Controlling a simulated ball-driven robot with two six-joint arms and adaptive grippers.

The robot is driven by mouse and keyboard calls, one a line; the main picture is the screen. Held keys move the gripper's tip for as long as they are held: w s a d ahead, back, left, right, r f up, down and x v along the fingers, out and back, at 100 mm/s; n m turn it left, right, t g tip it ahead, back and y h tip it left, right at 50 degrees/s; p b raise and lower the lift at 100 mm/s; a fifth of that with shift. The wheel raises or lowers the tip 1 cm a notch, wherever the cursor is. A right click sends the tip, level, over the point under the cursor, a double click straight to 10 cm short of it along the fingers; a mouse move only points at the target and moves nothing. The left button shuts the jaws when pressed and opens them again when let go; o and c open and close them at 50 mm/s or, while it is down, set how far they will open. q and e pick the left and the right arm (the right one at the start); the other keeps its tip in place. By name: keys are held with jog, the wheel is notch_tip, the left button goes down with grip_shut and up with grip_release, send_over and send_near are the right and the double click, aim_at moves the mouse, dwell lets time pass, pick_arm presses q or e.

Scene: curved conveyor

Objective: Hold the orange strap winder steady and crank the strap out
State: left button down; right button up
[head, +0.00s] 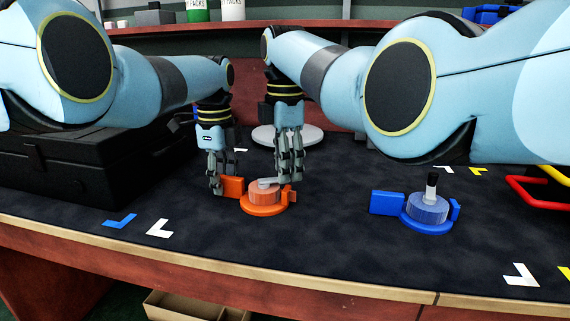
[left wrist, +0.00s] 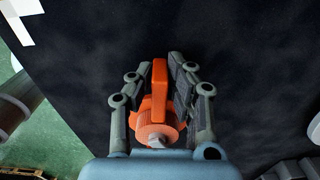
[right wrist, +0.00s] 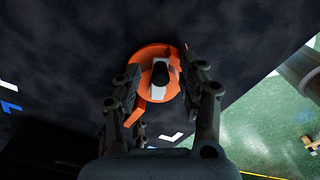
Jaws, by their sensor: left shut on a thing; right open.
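The orange strap winder (head: 265,209) sits on the dark table mat, with a flat orange grip block (head: 232,187) on its left side. My left gripper (head: 217,190) is shut on that block, which shows between its fingers in the left wrist view (left wrist: 159,85). My right gripper (head: 289,177) is open over the winder's drum. In the right wrist view its fingers stand either side of the winder's pale crank with a black knob (right wrist: 160,73), apart from the knob. In the head view the right fingers hide the knob.
A blue winder (head: 427,211) with an upright black-topped knob stands to the right. A black case (head: 70,180) lies at the left, and a white round plate (head: 308,135) lies behind the grippers. A red wire frame (head: 540,190) is at the right edge.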

jog(key=shift+r, duration=0.1)
notch_tip(320, 180, up, 12)
dwell(0.4)
jog(key=shift+a, duration=0.1)
jog(key=w+d+f+g+y, duration=0.1)
jog(key=d+f+y, duration=0.1)
jog(key=d+y, duration=0.25)
jog(key=x, duration=1.1)
jog(key=shift+d+f, duration=0.1)
grip_shut()
